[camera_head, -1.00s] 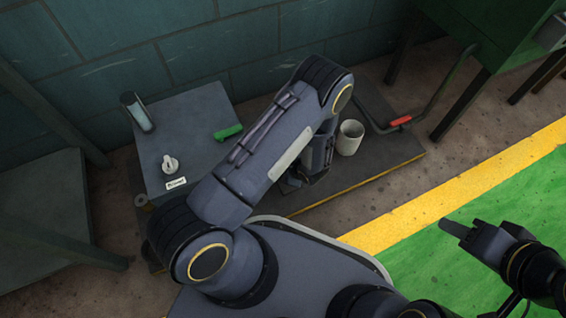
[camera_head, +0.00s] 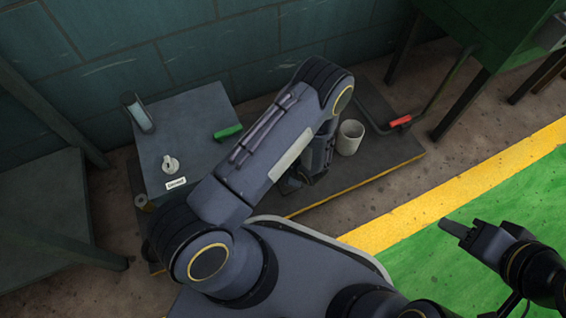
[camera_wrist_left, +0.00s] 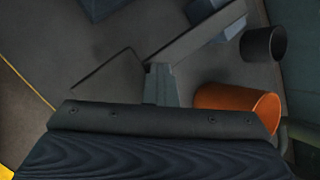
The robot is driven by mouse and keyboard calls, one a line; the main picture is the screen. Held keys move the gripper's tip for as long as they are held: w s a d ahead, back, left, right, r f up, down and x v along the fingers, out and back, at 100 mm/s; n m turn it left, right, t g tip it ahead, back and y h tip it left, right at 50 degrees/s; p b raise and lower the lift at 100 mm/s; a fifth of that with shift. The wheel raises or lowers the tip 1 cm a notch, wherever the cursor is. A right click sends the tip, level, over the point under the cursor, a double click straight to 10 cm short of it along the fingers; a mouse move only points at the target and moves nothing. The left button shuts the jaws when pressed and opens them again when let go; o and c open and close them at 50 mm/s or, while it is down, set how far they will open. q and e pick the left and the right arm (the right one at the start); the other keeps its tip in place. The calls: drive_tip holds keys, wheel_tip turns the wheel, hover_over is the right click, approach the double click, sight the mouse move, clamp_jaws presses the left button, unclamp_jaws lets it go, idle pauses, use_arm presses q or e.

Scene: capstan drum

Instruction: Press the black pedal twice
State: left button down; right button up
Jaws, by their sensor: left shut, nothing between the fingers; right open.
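I cannot make out the black pedal for certain in the head view, where my left arm covers the middle of the low platform. My left gripper (camera_head: 306,178) is down over that platform, partly hidden behind its own arm. In the left wrist view my left gripper (camera_wrist_left: 158,82) is shut with nothing in it. A flat dark plate (camera_wrist_left: 110,76), possibly the pedal, lies just left of the fingertips; I cannot tell if they touch it. My right gripper (camera_head: 457,228) is open and empty over the green floor, far from the platform.
A white bucket (camera_head: 349,138) stands on the platform (camera_head: 375,166) right of my left gripper. A grey cabinet (camera_head: 195,120) with a knob and green handle is left. A red-gripped lever (camera_head: 400,121) is right. An orange cup (camera_wrist_left: 240,104) and dark cylinder (camera_wrist_left: 262,45) show at the wrist.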

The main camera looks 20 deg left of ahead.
use_arm(q)
drive_tip(key=shift+r+p, duration=1.35)
drive_tip(key=shift+r, duration=1.2)
drive_tip(key=shift+w+a+r, duration=0.1)
drive_tip(key=shift+a+r, duration=0.05)
drive_tip(key=shift+r, duration=0.2)
drive_tip(key=shift+r, duration=0.1)
drive_tip(key=shift+w+a+r+p, duration=0.15)
drive_tip(key=shift+r+p, duration=0.35)
drive_tip(key=shift+r, duration=0.3)
drive_tip(key=shift+w+a+r+p, duration=0.15)
drive_tip(key=shift+r+p, duration=0.3)
drive_tip(key=shift+r, duration=0.35)
drive_tip(key=shift+w+a+r+p, duration=0.15)
drive_tip(key=shift+r+p, duration=0.35)
drive_tip(key=shift+r, duration=0.3)
